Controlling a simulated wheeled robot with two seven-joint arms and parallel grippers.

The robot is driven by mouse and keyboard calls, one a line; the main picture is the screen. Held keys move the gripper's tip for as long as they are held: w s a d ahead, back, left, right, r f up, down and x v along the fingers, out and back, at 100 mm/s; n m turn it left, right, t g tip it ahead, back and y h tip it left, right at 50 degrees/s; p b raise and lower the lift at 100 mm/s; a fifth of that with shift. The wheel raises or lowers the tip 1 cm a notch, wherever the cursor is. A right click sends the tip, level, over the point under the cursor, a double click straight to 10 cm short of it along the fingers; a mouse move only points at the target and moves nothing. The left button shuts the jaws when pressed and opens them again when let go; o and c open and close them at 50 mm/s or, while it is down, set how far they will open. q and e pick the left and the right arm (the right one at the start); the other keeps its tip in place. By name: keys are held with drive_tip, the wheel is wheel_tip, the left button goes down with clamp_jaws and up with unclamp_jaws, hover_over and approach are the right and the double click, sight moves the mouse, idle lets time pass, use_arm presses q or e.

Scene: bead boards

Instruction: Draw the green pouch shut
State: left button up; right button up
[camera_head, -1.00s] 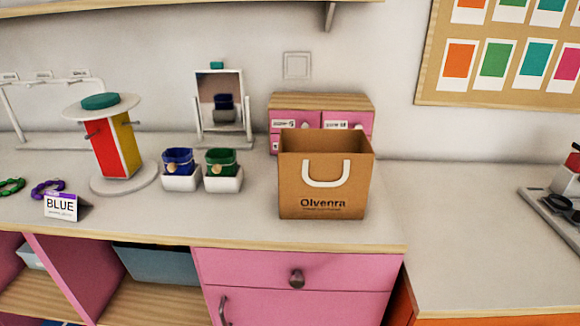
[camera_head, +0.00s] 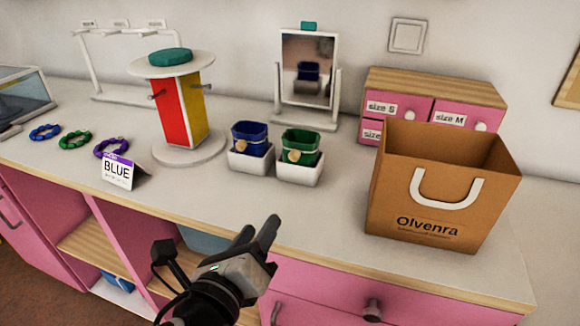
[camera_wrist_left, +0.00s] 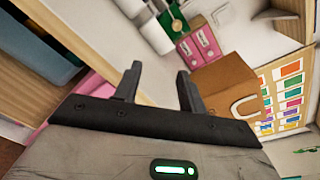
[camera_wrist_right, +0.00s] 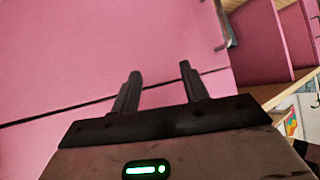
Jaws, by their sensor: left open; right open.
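The green pouch (camera_head: 303,141) stands upright in a white holder (camera_head: 300,174) on the counter, its top gaping open and a tan round piece at its front. It shows partly in the left wrist view (camera_wrist_left: 178,14), near the top edge. My left gripper (camera_head: 259,230) is open and empty, in front of the counter's edge and lower in the picture than the pouch, well apart from it. My right gripper (camera_wrist_right: 160,70) is open and empty in the right wrist view, facing pink cabinet fronts. It is outside the head view.
A blue pouch (camera_head: 249,136) stands in its own white holder just left. The brown paper bag (camera_head: 425,195) stands to the right, a mirror (camera_head: 307,72) behind. The red and yellow stand (camera_head: 183,110) and BLUE card (camera_head: 118,171) are left. Counter before the holders is clear.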

use_arm(q)
wheel_tip(320, 180, up, 3)
drive_tip(key=m+t, duration=0.1)
drive_tip(key=m, duration=0.3)
approach(292, 157)
drive_tip(key=x, duration=0.8)
drive_tip(key=shift+w+d, duration=0.1)
drive_tip(key=shift+w, duration=0.2)
drive_tip(key=shift+c, duration=0.3)
